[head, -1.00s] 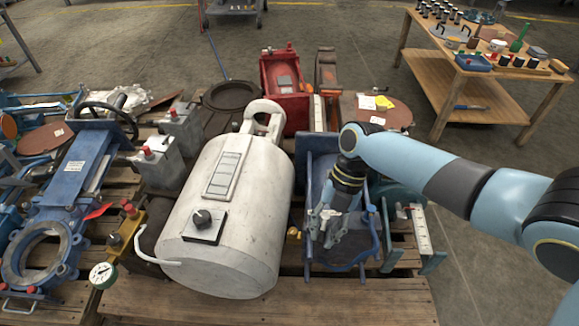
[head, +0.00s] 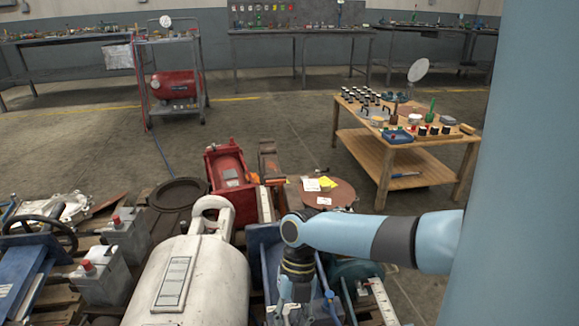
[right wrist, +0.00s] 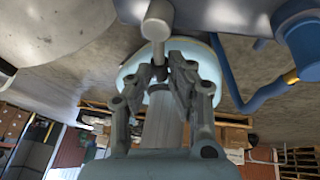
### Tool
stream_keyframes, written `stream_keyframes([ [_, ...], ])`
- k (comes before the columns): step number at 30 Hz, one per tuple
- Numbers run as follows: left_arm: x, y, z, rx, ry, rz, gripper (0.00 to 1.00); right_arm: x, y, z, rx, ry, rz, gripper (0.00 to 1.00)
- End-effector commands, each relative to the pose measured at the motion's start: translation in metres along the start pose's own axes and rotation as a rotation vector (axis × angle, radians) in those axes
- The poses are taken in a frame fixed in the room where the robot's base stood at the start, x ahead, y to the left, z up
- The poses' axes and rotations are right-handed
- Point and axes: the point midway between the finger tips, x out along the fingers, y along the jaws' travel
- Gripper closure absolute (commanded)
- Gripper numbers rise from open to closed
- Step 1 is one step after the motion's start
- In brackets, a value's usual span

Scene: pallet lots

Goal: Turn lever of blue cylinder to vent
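A blue piece of equipment (head: 262,236) stands right of the white tank; my arm hides much of it, so its cylinder shape and lever are not clear in the head view. My right gripper (head: 288,312) is over it, cut by the bottom edge. In the right wrist view, a grey knobbed stem (right wrist: 157,22) with a dark end reaches between the fingertips of my right gripper (right wrist: 161,76). Whether they press on it is unclear. A curved blue pipe (right wrist: 238,92) with a brass fitting is to the right. My left gripper is out of view.
The white tank (head: 212,262) is close on the left, with grey batteries (head: 125,235) beyond it. A red machine (head: 228,168) and a rusty round plate (head: 335,193) are behind. A wooden table (head: 385,155) stands back right. Open floor lies behind the pallets.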

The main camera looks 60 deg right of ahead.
Motion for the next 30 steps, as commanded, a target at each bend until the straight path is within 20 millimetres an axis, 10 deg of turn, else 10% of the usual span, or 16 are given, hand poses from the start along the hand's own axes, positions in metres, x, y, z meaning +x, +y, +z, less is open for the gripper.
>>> stream_keyframes([
  [5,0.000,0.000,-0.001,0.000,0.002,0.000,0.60,0.000,0.001,0.000,0.000,-0.001,0.001,0.60],
  [16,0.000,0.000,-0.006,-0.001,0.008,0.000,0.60,-0.008,0.000,0.001,-0.001,-0.002,-0.001,0.60],
  [30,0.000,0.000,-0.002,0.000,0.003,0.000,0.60,-0.102,-0.001,0.001,-0.002,-0.004,-0.003,0.60],
])
